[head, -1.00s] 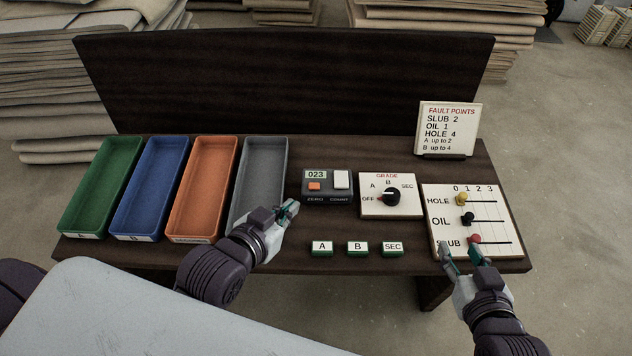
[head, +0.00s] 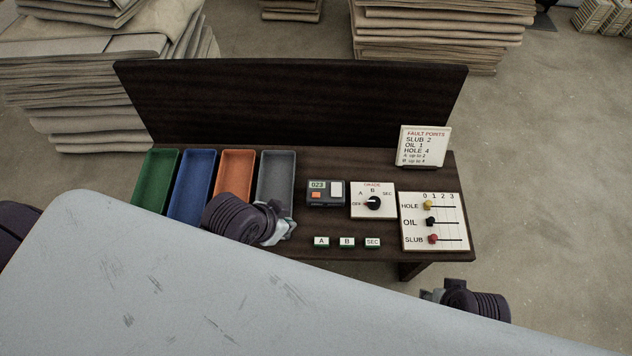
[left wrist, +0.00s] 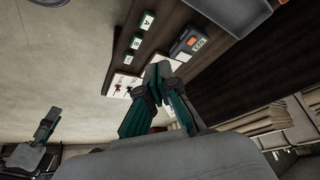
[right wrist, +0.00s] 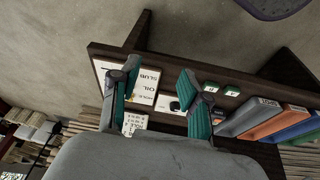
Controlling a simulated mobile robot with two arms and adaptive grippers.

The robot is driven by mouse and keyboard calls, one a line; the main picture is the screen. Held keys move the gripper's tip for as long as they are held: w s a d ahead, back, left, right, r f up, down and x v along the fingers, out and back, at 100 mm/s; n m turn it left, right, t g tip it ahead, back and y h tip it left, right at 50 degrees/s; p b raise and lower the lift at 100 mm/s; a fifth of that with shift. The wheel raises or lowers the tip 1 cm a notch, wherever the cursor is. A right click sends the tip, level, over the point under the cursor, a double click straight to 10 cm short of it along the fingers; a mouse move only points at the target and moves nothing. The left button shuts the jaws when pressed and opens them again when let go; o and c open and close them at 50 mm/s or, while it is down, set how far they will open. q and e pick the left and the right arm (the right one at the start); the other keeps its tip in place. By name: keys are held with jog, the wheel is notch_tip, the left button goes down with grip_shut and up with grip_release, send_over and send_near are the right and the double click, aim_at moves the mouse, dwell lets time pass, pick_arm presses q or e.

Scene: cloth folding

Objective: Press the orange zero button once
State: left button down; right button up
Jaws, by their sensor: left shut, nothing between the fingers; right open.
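The orange zero button (head: 316,196) is on the left of a dark counter box (head: 326,202) whose display reads 023, beside a larger white button (head: 336,189). The orange button also shows in the left wrist view (left wrist: 192,41). My left gripper (head: 287,226) is in front of the grey tray, left of and nearer than the counter box, apart from it. Its fingers (left wrist: 158,75) are shut and empty. My right gripper (head: 432,294) is off the bench's front edge at the right, partly hidden by my own body. Its fingers (right wrist: 161,70) are open and empty.
Green (head: 155,180), blue, orange and grey (head: 276,176) trays stand on the bench's left. A grade dial (head: 373,203), a slider board (head: 449,236) and a fault card (head: 425,146) are right. Label blocks (head: 347,242) lie in front. A tall back panel (head: 290,105) closes the rear.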

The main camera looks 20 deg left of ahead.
pick_arm(q)
jog(key=w+d+f+m+h, duration=0.2)
jog(key=w+d+f+m, duration=0.2)
jog(key=w+d+m, duration=0.15)
pick_arm(e)
jog(key=s+d+f+g, duration=0.1)
jog(key=s+f, duration=0.3)
jog(key=f, duration=0.8)
jog(key=s+f+g, duration=0.1)
jog(key=s+f, duration=0.3)
jog(key=f, duration=0.7)
pick_arm(q)
jog(key=m+t+h, duration=0.1)
jog(key=m+t, duration=0.1)
jog(key=m, duration=0.3)
send_over(315, 195)
notch_tip(315, 195, down, 6)
jog(key=shift+a+r, duration=0.1)
jog(key=shift+r, duration=0.05)
pick_arm(e)
jog(key=s+d+f, duration=0.2)
jog(key=s+f, duration=0.7)
jog(key=s, duration=0.3)
jog(key=shift+d+f, duration=0.15)
jog(key=shift+d, duration=0.05)
pick_arm(q)
jog(key=shift+s, duration=0.1)
